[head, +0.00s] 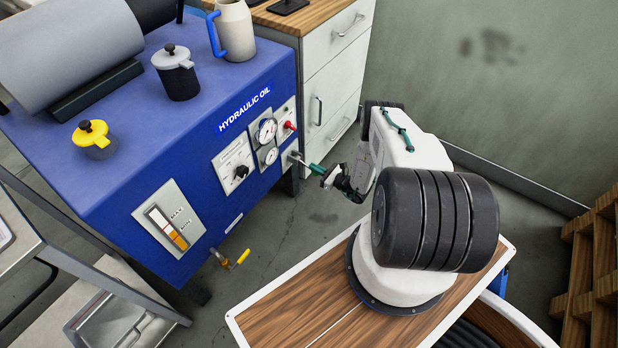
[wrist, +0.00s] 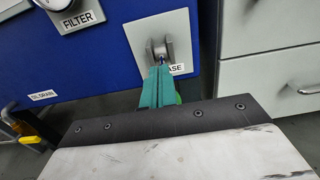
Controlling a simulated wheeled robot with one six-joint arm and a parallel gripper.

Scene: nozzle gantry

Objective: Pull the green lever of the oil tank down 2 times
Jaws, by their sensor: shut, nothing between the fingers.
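The blue oil tank (head: 150,165), labelled HYDRAULIC OIL, stands at the left of the head view and fills the upper left of the wrist view (wrist: 110,65). The lever's grey bracket (wrist: 168,47) sits on a light plate, with a label partly hidden. My gripper's teal fingers (wrist: 160,72) are shut together in front of this bracket, with nothing between them. A bit of the bright green lever (wrist: 178,98) shows beside and behind the fingers; the rest is hidden. In the head view my gripper (head: 316,168) is at the lever's plate; contact cannot be told.
Two gauges (head: 266,131), a red knob (head: 290,126) and a black knob (head: 241,171) are on the tank's front. A yellow-handled valve (head: 238,261) sticks out low down. A white drawer cabinet (head: 325,90) stands close right of the lever. Open floor lies before the tank.

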